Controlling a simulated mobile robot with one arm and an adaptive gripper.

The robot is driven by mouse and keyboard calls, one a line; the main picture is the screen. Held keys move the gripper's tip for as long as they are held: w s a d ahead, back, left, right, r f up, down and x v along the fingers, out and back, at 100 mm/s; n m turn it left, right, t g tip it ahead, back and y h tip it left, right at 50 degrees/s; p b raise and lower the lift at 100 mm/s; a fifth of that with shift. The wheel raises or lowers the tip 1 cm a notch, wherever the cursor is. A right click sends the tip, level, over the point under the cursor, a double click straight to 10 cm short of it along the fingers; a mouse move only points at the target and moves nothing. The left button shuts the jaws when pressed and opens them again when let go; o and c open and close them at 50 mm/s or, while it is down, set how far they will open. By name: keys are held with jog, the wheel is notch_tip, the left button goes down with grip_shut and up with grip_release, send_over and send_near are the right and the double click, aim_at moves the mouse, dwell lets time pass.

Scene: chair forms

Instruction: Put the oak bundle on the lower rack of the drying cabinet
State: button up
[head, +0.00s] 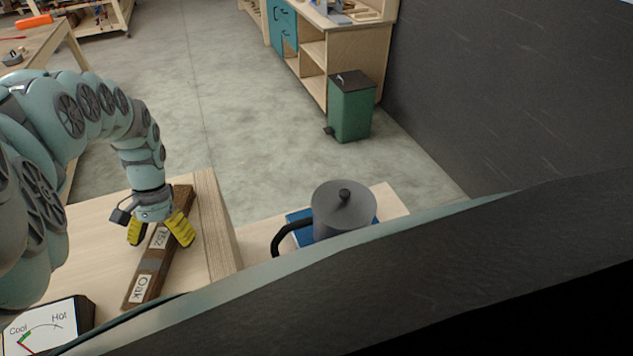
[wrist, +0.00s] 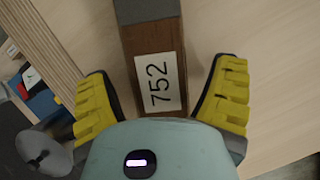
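The oak bundle (head: 151,267) is a long dark brown bar lying on the wooden table, with a white "Oak" label at its near end and a "752" label nearer my gripper. It also shows in the wrist view (wrist: 133,52), with the 752 label between my fingers. My gripper (head: 161,232) has two yellow fingers spread to either side of the bundle. In the wrist view, gaps show between each finger and the bundle (wrist: 160,92). The gripper is open and holds nothing. I cannot make out a drying cabinet in these views.
A Cool/Hot gauge (head: 42,325) sits at the table's (head: 90,245) near left. A grey lidded pot (head: 343,213) with a black handle stands on a lower surface to the right. A green bin (head: 351,110) stands on open grey floor farther back.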

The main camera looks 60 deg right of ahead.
aim_at(162, 252)
jog(key=c, duration=1.4)
jog(key=shift+o, duration=0.2)
jog(key=shift+r, duration=0.15)
